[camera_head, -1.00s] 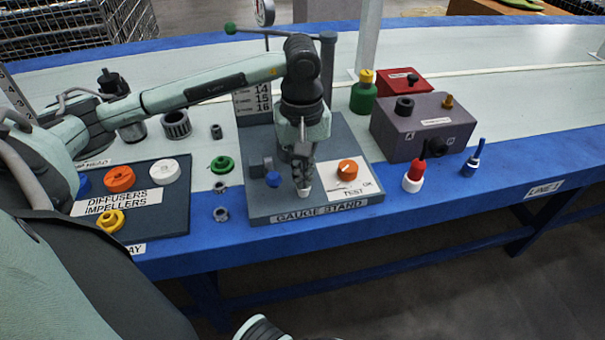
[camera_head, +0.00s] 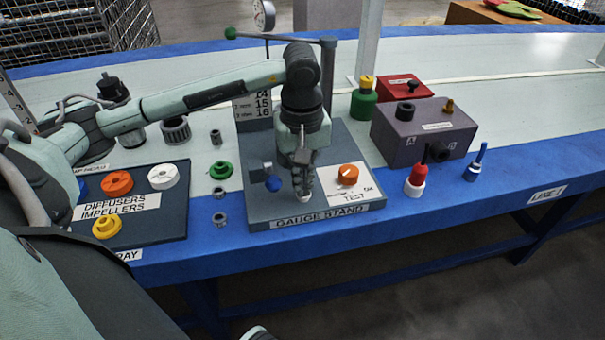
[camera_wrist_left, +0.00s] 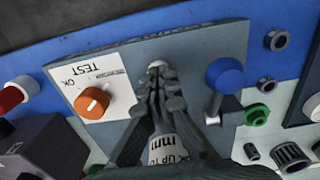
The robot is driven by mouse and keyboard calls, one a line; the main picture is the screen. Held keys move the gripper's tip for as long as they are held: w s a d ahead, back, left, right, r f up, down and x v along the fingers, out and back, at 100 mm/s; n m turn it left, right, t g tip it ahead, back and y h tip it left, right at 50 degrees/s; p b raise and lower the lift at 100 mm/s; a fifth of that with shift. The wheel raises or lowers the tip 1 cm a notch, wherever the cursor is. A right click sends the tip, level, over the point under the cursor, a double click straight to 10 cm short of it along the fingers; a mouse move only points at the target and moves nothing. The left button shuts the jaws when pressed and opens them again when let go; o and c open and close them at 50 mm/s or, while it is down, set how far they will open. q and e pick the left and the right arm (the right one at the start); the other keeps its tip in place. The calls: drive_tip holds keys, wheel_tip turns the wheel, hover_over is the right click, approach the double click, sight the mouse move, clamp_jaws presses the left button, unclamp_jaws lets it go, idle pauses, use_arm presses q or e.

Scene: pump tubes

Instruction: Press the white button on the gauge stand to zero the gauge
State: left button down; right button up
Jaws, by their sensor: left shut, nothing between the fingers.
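The gauge stand (camera_head: 262,212) is a dark grey plate at the front of the bench. Its dial gauge (camera_head: 264,15) is up on the post and too small to read. The white button (camera_head: 303,199) is near the plate's front edge and mostly covered by my fingertips. In the left wrist view the white button (camera_wrist_left: 156,64) shows just at the finger ends. My left gripper (camera_head: 302,190) points down over it, shut and empty. In the left wrist view its fingers (camera_wrist_left: 157,78) are together at the button; contact is hard to tell. My right gripper is out of view.
An orange knob (camera_head: 348,174) on the white TEST panel stands right of the fingers, and a blue ball-ended lever (camera_head: 273,184) stands close on their left. A grey box (camera_head: 420,135) is farther right. The diffuser tray (camera_head: 165,215) lies left.

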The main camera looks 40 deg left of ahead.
use_arm(q)
drive_tip(key=shift+s+f, duration=0.2)
drive_tip(key=shift+f, duration=0.25)
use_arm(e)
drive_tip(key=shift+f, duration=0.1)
use_arm(q)
drive_tip(key=shift+r, duration=0.15)
drive_tip(key=shift+r+p, duration=0.3)
drive_tip(key=shift+r, duration=0.05)
drive_tip(key=r, duration=0.1)
drive_tip(key=r+p, duration=0.1)
drive_tip(key=r, duration=0.3)
drive_tip(key=shift+w+p, duration=0.25)
drive_tip(key=shift+p, duration=0.05)
wheel_tip(320, 180, up, 9)
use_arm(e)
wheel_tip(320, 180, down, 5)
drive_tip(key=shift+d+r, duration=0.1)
use_arm(q)
drive_tip(key=shift+s+f, duration=0.1)
